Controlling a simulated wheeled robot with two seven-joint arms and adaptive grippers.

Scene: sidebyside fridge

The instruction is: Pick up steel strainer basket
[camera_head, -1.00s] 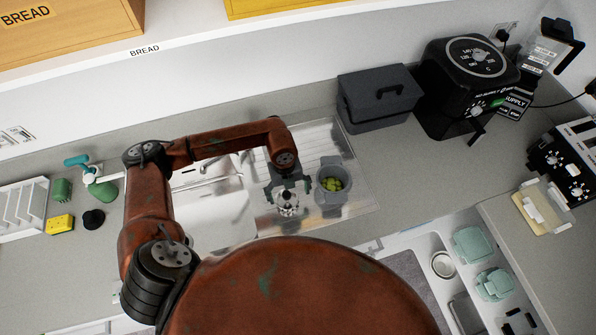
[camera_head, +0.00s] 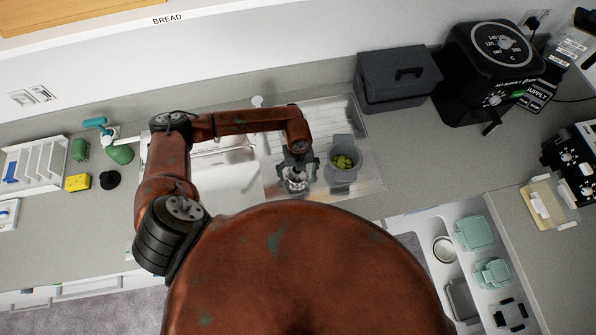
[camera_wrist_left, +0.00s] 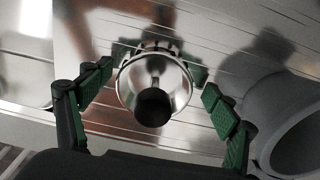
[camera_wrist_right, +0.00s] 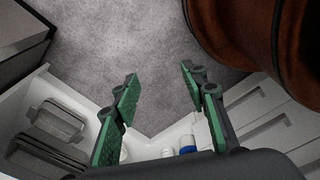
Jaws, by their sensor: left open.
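The steel strainer basket (camera_head: 295,184) stands on the ribbed steel drainboard (camera_head: 368,172) beside the sink. In the left wrist view the strainer basket (camera_wrist_left: 182,86) is a round shiny cup with a black knob at its centre. My left gripper (camera_head: 297,172) is right over it, open. In the left wrist view my left gripper (camera_wrist_left: 150,95) has its green-padded fingers on either side of the basket, with gaps visible. My right gripper (camera_wrist_right: 158,85) is open and empty above the floor and an open drawer.
A grey bin (camera_head: 343,172) with green contents stands just right of the basket, close to my left gripper. The sink (camera_head: 220,185) is to the left. A dark box (camera_head: 398,78) and a black appliance (camera_head: 492,65) stand at the back right.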

